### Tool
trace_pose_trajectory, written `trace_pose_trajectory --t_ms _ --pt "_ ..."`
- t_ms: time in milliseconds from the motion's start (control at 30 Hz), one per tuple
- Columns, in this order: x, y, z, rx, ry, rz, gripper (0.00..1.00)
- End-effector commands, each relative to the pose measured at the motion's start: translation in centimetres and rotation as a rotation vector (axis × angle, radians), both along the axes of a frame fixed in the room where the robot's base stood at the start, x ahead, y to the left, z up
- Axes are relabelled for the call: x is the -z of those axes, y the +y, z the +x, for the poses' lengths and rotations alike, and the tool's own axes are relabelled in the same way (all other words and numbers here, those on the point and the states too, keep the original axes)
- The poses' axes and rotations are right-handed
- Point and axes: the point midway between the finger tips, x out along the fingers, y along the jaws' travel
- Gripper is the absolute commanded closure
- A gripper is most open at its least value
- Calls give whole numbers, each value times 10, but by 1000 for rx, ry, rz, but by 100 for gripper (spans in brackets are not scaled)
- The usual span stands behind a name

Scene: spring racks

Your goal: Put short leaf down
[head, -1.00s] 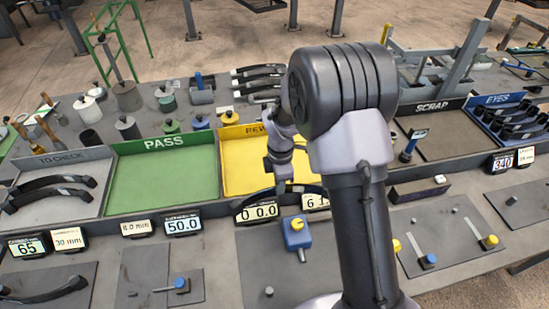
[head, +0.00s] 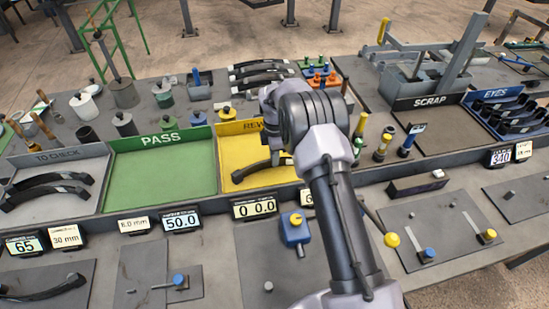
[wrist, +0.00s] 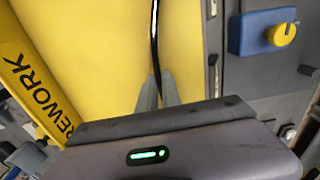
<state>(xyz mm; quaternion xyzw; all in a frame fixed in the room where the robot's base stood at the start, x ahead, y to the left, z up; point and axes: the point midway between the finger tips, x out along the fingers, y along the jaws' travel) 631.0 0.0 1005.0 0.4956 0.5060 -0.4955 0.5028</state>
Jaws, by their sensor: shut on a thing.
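The short leaf (head: 250,171) is a dark, slightly curved strip. My gripper (head: 275,160) is shut on it, over the yellow REWORK tray (head: 229,146). In the wrist view the leaf (wrist: 154,35) shows as a thin black strip running up from between my fingertips (wrist: 158,95), with yellow tray floor around it. I cannot tell whether it touches the floor. My arm hides the tray's right part and some of the leaf.
The green PASS tray (head: 160,180) is empty at left. The TO CHECK tray (head: 88,196) holds dark leaves. A blue gauge with a yellow knob (head: 295,229) stands in front of the REWORK tray. SCRAP (head: 447,132) and EYES (head: 518,99) areas lie right.

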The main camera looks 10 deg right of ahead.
Motion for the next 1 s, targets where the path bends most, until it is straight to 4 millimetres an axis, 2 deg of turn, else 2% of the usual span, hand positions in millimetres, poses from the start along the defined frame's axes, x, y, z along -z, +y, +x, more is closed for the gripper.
trace_pose_trajectory --t_ms 267,300,367,400,667,767,1000 --pt "2 0 1 0 -3 0 100" --pt "2 0 0 0 -1 0 84" --pt "1 0 0 0 -1 0 72" --pt "1 0 0 0 -1 0 70" --pt "1 0 0 0 -1 0 70" --pt "-11 0 1 0 -4 -1 70" --pt "-79 0 1 0 -5 -1 70"
